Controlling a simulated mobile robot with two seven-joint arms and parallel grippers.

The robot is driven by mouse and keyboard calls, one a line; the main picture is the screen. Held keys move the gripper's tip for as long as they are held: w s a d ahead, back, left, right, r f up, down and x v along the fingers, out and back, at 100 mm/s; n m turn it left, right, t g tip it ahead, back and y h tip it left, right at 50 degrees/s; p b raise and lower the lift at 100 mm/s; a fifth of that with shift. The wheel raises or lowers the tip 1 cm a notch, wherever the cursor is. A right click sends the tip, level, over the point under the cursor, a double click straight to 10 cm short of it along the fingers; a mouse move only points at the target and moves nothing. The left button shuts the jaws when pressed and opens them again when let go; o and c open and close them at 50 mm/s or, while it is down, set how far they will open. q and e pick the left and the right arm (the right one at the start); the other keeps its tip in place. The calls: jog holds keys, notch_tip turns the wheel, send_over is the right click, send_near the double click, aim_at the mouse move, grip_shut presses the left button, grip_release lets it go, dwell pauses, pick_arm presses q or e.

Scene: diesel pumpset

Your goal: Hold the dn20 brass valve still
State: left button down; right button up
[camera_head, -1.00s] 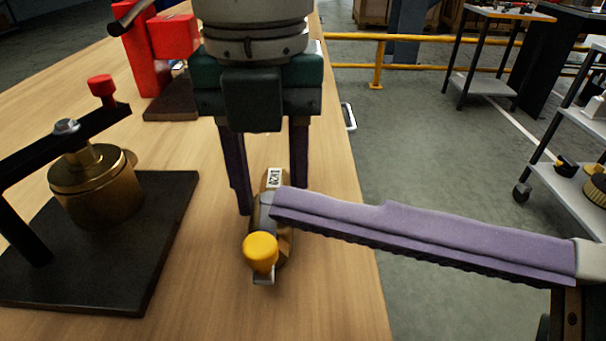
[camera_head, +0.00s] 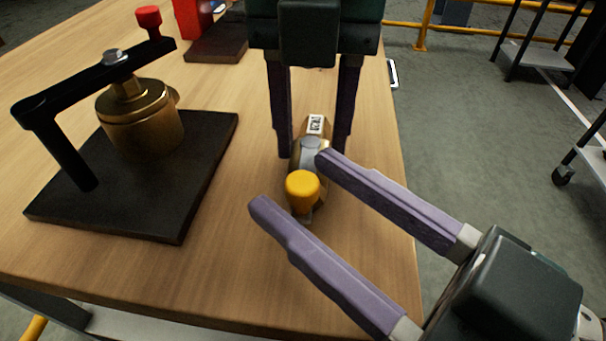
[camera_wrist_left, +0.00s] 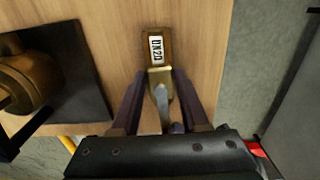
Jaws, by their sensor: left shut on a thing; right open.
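The brass valve (camera_head: 322,137) stands on the wooden bench near its right edge, with a white DN20 label and a yellow-capped lever (camera_head: 302,188) towards me. In the left wrist view, the valve (camera_wrist_left: 160,76) and its label show between my left fingers. My left gripper (camera_head: 312,153) points down from above and is shut on the valve. My right gripper (camera_head: 292,181) comes from the lower right, open. Its two purple fingers lie to either side of the yellow cap; whether one touches it, I cannot tell.
A brass pot-like part (camera_head: 140,118) under a black clamp arm with a red knob stands on a dark plate (camera_head: 190,180) to the left. A red object (camera_head: 193,17) stands farther back. The bench (camera_head: 225,265) is bare in front; the floor lies to the right.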

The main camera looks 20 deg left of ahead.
jog(key=shift+x, duration=0.85)
grip_shut()
dwell(0.8)
